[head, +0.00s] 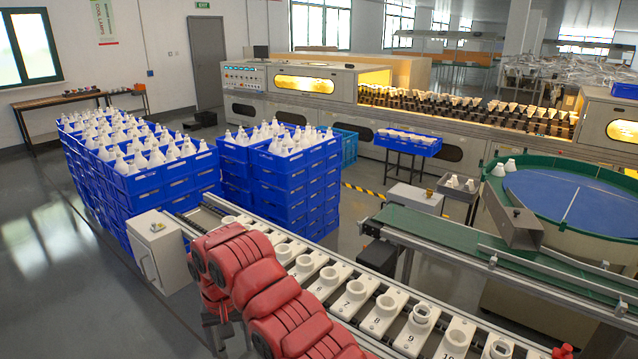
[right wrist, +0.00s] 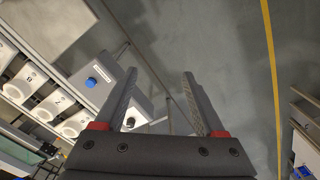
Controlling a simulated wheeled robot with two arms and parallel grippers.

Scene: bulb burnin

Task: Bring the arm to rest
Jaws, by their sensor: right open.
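My red right arm (head: 275,290) reaches in from the bottom of the head view and lies across the near side of the row of numbered white sockets. My right gripper (right wrist: 160,73) shows in the right wrist view with its two dark fingers spread wide. Nothing is between the fingers; grey floor shows beyond them. In the head view the gripper is mostly hidden below the arm, left of the socket row. My left gripper does not show in the head view.
The socket conveyor (head: 352,298) runs diagonally beneath my arm. A grey-white cabinet (head: 160,252) stands left of it. Blue crates (head: 150,185) of white bulbs are stacked behind. A green belt (head: 440,228) and round green-rimmed table (head: 570,165) lie right. Floor at left is clear.

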